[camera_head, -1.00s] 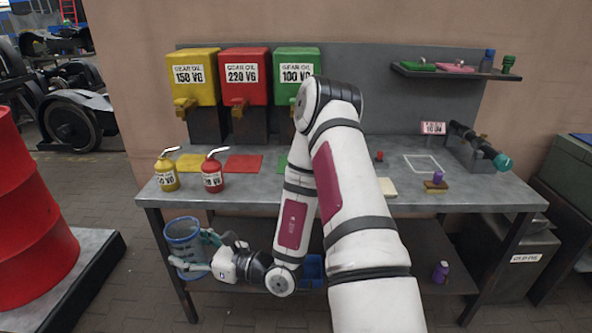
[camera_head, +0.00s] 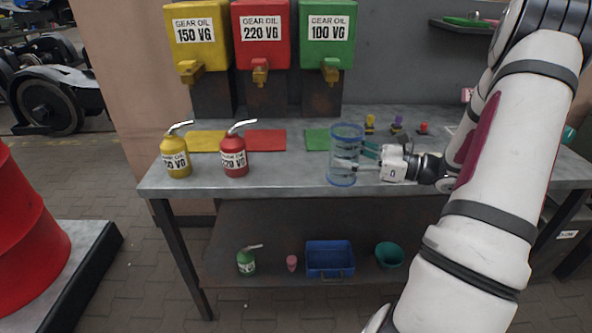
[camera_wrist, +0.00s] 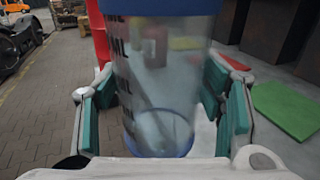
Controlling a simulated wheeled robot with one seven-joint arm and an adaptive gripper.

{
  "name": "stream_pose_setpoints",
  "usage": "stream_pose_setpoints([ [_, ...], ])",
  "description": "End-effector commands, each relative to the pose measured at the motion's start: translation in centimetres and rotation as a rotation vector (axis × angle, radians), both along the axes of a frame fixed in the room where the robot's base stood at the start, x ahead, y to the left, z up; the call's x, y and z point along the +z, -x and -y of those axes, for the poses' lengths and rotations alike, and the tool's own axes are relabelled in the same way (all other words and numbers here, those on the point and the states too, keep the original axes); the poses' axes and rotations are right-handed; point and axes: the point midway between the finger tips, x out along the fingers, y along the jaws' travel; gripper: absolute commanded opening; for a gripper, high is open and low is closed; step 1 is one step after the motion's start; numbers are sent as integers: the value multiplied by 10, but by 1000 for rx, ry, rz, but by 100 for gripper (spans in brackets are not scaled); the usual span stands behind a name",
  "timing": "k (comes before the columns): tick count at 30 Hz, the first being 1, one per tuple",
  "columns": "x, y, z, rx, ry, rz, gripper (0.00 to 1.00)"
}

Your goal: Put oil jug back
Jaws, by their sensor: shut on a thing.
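The clear oil jug (camera_head: 346,157) has blue rims at top and bottom and stands upright at the front middle of the workbench. My gripper (camera_head: 366,158) is shut on the jug from the right, with teal pads at its sides. I cannot tell whether the base touches the bench or hangs just above it. In the wrist view, the jug (camera_wrist: 165,85) fills the space between the teal fingers and shows dark "ML" markings. It looks empty.
Yellow (camera_head: 175,156) and red (camera_head: 234,157) oil cans stand left on the workbench (camera_head: 285,175). A green mat (camera_head: 316,139) lies behind the jug, below the green dispenser (camera_head: 326,35). A blue bin (camera_head: 329,258), a green can (camera_head: 246,261) and a teal bowl (camera_head: 389,254) are on the lower shelf.

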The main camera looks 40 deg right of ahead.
Motion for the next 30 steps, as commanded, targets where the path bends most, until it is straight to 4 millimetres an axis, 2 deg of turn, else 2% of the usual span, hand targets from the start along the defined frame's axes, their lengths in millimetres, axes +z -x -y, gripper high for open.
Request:
stream_pose_setpoints([
  [5,-3,-30,-8,8,1,3,25],
  [12,-9,-88,-21,6,0,4,25],
  [18,-12,-127,-29,4,1,3,25],
  [29,-15,-155,-36,4,-1,3,25],
  [30,-23,-154,-34,2,-4,0,25],
])
